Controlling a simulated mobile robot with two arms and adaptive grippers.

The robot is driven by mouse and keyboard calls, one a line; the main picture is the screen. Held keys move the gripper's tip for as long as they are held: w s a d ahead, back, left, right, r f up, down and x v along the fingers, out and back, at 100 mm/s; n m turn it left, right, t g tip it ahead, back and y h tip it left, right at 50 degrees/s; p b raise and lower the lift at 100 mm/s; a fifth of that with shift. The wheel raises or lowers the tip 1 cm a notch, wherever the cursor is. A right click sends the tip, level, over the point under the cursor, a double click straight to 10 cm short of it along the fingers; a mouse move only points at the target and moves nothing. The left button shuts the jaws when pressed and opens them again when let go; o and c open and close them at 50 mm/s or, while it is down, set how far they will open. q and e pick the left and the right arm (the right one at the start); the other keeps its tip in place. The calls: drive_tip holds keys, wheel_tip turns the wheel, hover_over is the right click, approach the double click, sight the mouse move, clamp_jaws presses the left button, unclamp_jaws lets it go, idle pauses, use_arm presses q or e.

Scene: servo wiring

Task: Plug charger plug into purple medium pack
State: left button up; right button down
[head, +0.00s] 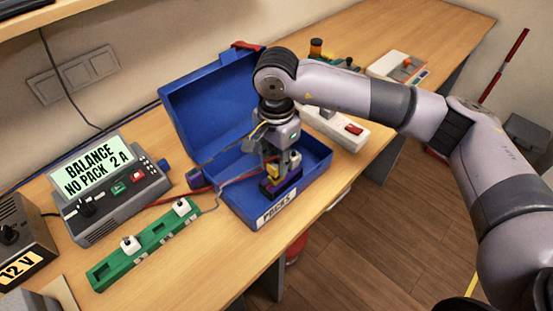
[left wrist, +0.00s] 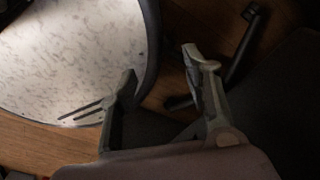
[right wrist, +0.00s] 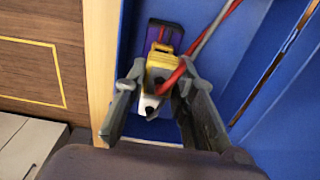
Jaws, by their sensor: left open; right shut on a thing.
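The purple pack (head: 286,184) lies in the blue box (head: 252,205) labelled PACKS. It also shows in the right wrist view (right wrist: 152,37), partly hidden. My right gripper (head: 281,163) is above it inside the box, shut on the yellow charger plug (right wrist: 160,68), between its fingers (right wrist: 157,92). The plug also shows in the head view (head: 272,171), right at the pack's upper side; I cannot tell whether it is seated. Red and dark leads run from it. The charger (head: 110,190) reads "BALANCE NO PACK 2 A". My left gripper (left wrist: 165,80) is open and empty, away from the bench.
A green strip (head: 140,250) with white plugs lies in front of the charger. A 12 V unit (head: 20,250) stands at the left. The open box lid (head: 205,100) rises behind. A white power strip (head: 345,128) lies right of the box. A pale chair-like surface (left wrist: 70,50) is near my left gripper.

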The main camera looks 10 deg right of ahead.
sight(277, 162)
drive_tip(key=shift+f+b, duration=0.8)
drive_tip(key=shift+f, duration=0.1)
drive_tip(key=c, duration=1.2)
unclamp_jaws()
drive_tip(key=shift+c, duration=0.2)
wheel_tip(277, 162, up, 12)
